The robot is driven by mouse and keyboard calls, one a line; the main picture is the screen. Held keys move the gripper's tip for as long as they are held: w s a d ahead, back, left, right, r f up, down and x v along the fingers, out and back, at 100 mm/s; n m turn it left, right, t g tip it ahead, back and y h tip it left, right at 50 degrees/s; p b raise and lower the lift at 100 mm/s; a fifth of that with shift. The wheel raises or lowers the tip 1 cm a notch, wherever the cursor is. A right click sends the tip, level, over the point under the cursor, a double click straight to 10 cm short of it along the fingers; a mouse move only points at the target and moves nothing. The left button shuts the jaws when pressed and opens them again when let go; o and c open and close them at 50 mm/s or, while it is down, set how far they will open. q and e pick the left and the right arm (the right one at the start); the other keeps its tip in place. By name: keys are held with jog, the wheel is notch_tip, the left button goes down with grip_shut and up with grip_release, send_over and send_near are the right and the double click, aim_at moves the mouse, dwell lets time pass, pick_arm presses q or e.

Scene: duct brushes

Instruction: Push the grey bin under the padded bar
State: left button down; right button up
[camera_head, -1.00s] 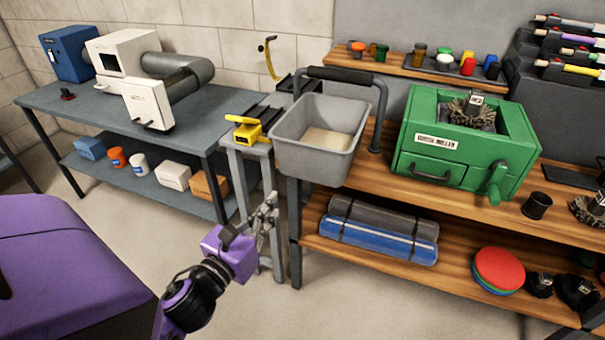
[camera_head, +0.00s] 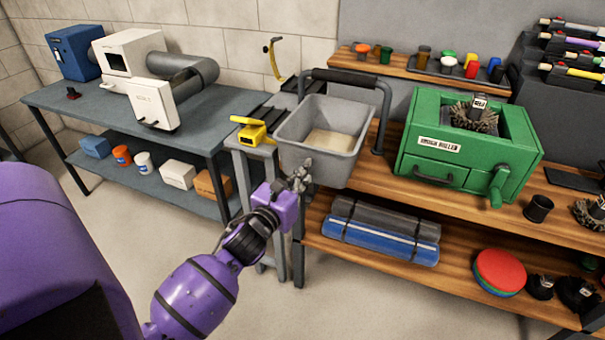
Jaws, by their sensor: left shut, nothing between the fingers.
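The grey bin (camera_head: 322,162) is an open tub at the left front of the wooden bench, with a pale beige layer inside. The padded bar (camera_head: 344,76) is a dark sleeve on a grey frame that stands over the back part of the bin. My left gripper (camera_head: 302,170) is shut and empty. Its fingertips overlap the lower left of the bin's front wall in the view; I cannot tell whether they touch it. The right gripper is not in view.
A yellow tool (camera_head: 253,131) lies on a narrow grey stand left of the bin. A green brush roller box (camera_head: 440,146) stands to the right on the wooden bench (camera_head: 385,172). Rolled mats (camera_head: 382,237) lie on its lower shelf.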

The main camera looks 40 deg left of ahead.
pick_arm(q)
jog(key=w, duration=0.6)
jog(key=w+a, duration=0.1)
jog(key=w, duration=0.2)
jog(key=shift+w+a, duration=0.1)
jog(key=shift+w, duration=0.2)
jog(key=shift+s, duration=0.1)
